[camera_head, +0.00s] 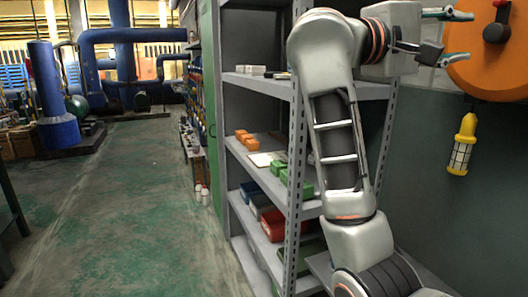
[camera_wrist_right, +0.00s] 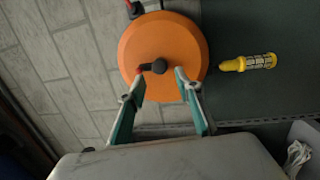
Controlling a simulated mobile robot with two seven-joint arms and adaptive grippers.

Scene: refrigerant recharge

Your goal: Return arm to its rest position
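My right arm rises on the right side of the head view, in front of the shelf. Its gripper (camera_head: 458,38) is open at the upper right, with its fingers spread one above the other. The right wrist view also shows the open gripper (camera_wrist_right: 156,85), its two teal-sided fingers apart in front of an orange round reel (camera_wrist_right: 162,28) with a black knob (camera_wrist_right: 158,66). Nothing is held between the fingertips. I cannot tell whether a fingertip touches the reel. My left gripper is not in view.
A grey metal shelf (camera_head: 292,150) holding several bins stands close behind my right arm. A yellow caged lamp (camera_head: 462,146) hangs below the orange reel (camera_head: 492,62) against the wall. The green floor aisle (camera_head: 130,200) at the left is largely clear. Blue pipes (camera_head: 125,38) stand far back.

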